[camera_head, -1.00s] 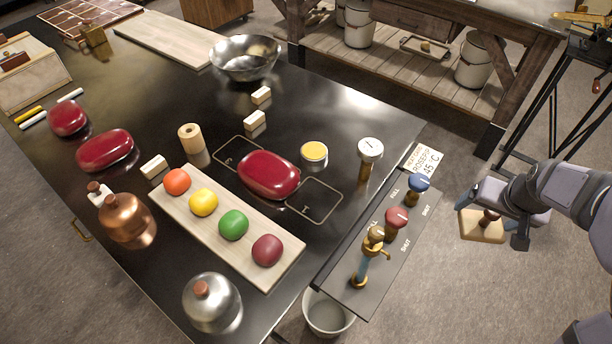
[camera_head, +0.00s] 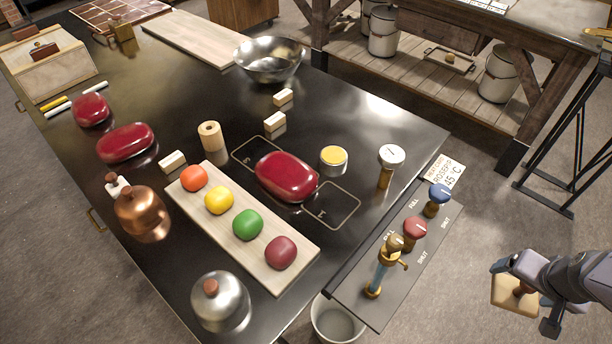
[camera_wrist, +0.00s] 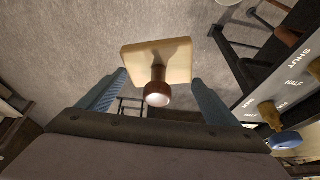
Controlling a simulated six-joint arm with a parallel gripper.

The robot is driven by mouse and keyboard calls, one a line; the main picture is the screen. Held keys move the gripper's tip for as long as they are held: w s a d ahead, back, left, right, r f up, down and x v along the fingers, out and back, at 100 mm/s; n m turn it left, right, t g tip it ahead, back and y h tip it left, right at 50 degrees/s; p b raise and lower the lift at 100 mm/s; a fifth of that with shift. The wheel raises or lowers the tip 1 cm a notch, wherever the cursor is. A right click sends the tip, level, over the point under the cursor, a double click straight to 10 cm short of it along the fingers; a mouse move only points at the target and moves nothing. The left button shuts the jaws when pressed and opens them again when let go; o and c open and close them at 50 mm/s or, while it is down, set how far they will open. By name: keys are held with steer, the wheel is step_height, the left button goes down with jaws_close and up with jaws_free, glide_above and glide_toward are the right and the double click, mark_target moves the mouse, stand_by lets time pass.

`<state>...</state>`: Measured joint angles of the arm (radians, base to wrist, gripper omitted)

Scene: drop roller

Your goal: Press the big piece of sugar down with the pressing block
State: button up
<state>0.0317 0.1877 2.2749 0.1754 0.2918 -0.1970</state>
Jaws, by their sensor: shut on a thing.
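My gripper (camera_head: 527,288) is at the lower right, off the table's right side and above the floor. It is shut on the pressing block (camera_head: 508,297), a pale wooden plate with a dark brown knob handle. In the wrist view, the block's plate (camera_wrist: 158,62) shows beyond the fingers, with its knob between them (camera_wrist: 157,85). A big glossy red piece of sugar (camera_head: 286,177) lies on the dark table between two outlined markings. It is well away from my gripper. Two other red pieces lie further left, one long (camera_head: 126,143) and one smaller (camera_head: 91,110).
A panel with several valves (camera_head: 400,262) runs along the table's right edge, between my gripper and the sugar. A round-topped post (camera_head: 391,156) and a yellow-topped tin (camera_head: 333,160) stand right of the sugar. A board (camera_head: 232,205) with coloured balls lies in front.

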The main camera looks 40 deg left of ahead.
steer(key=shift+r, duration=0.1)
stand_by(0.4)
steer(key=w+a+r+p, duration=0.2)
steer(key=a+r+p, duration=0.45)
steer(key=a, duration=0.35)
steer(key=w+a+r+p, duration=0.1)
steer(key=a+r+p, duration=0.4)
steer(key=a+p, duration=0.3)
steer(key=w+a+r+p, duration=0.2)
steer(key=a+r+p, duration=0.35)
steer(key=a, duration=0.55)
steer(key=b, duration=0.2)
glide_above(287, 172)
steer(key=shift+r, duration=0.4)
steer(key=shift+f, duration=0.15)
steer(key=shift+w+f+b, duration=0.1)
steer(key=shift+f+b, duration=1.75)
steer(key=shift+f, duration=0.9)
steer(key=shift+c, duration=0.2)
steer(key=shift+f, duration=0.1)
